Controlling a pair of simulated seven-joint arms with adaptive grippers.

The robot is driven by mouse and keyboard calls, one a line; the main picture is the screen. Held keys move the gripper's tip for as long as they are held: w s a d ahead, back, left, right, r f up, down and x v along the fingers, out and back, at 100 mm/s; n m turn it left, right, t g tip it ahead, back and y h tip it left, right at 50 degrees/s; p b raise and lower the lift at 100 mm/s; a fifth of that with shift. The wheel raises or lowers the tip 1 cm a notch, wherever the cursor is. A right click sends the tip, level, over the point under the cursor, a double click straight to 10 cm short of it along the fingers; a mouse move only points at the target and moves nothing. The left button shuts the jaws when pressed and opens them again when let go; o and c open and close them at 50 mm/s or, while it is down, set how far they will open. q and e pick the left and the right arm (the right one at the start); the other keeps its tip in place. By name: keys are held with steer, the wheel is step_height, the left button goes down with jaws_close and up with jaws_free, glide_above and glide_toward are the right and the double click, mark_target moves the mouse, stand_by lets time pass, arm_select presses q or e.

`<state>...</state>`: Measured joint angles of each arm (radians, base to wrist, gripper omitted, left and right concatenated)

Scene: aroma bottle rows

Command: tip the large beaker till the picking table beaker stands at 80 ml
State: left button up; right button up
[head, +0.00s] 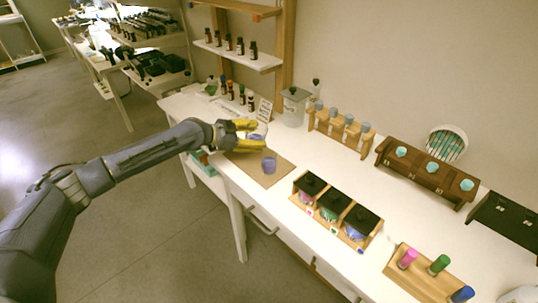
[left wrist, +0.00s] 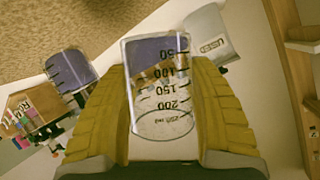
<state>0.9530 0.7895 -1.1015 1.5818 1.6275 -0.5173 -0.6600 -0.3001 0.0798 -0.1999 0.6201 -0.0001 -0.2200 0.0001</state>
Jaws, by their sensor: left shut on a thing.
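My left gripper (head: 250,135) has yellow fingers and is shut on the large beaker (head: 256,138), over the back of the brown mat. In the left wrist view, the clear large beaker (left wrist: 160,105) sits between the fingers (left wrist: 165,120), its marks showing and purple liquid towards its 50 end. Its tilt is hard to judge. The smaller picking table beaker (head: 268,163) stands on the mat, in front of the gripper and apart from it. It holds purple liquid and also shows in the left wrist view (left wrist: 70,70). Its exact level cannot be read. My right gripper is out of view.
The brown mat (head: 253,177) lies on the white table. A lidded jar (head: 294,107) stands behind, and small bottles (head: 240,95) stand at the back left. A box of dark-lidded jars (head: 335,212) is to the right. Wooden racks (head: 340,132) stand behind.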

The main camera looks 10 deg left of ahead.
arm_select(q)
steer(key=shift+w+a+f+n+g+h, duration=0.35)
steer(key=shift+w+a+f+n+h, duration=0.15)
steer(key=shift+n, duration=0.2)
steer(key=shift+w+a+f+n+g+h, duration=0.3)
steer(key=shift+w+f+n+g, duration=0.1)
steer(key=shift+f+n, duration=0.25)
steer(key=shift+r, duration=0.1)
steer(key=w+a+r, duration=0.3)
steer(key=w+r, duration=0.1)
steer(key=r, duration=0.1)
stand_by(0.5)
